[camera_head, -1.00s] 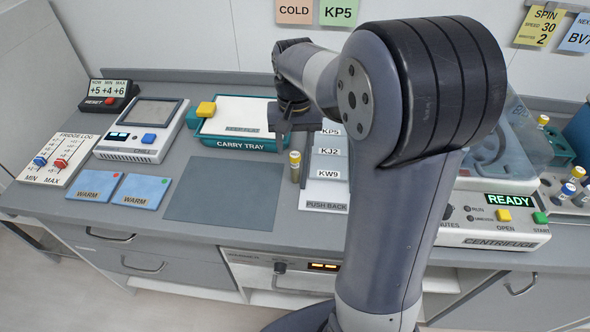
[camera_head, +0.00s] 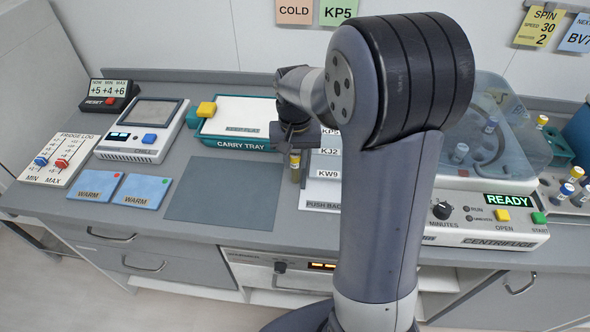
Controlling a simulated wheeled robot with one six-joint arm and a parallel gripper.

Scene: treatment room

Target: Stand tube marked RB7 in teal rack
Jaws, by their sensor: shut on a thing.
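My gripper (camera_head: 294,150) is shut on a yellow-capped tube (camera_head: 295,169), which is upright at the right edge of the dark grey mat. Any marking on this tube is too small to read. The fingers cover part of it, and I cannot tell whether its foot still touches the counter. A teal rack (camera_head: 560,154) stands at the far right, partly behind the clear centrifuge lid. A yellow-capped tube (camera_head: 542,122) shows at this rack.
The centrifuge (camera_head: 490,237) with its clear lid stands between my gripper and the teal rack. Several capped tubes (camera_head: 567,189) stand at the right edge. A carry tray (camera_head: 235,144) lies behind the mat (camera_head: 222,190). A labelled push-back board (camera_head: 322,197) is just right of the held tube.

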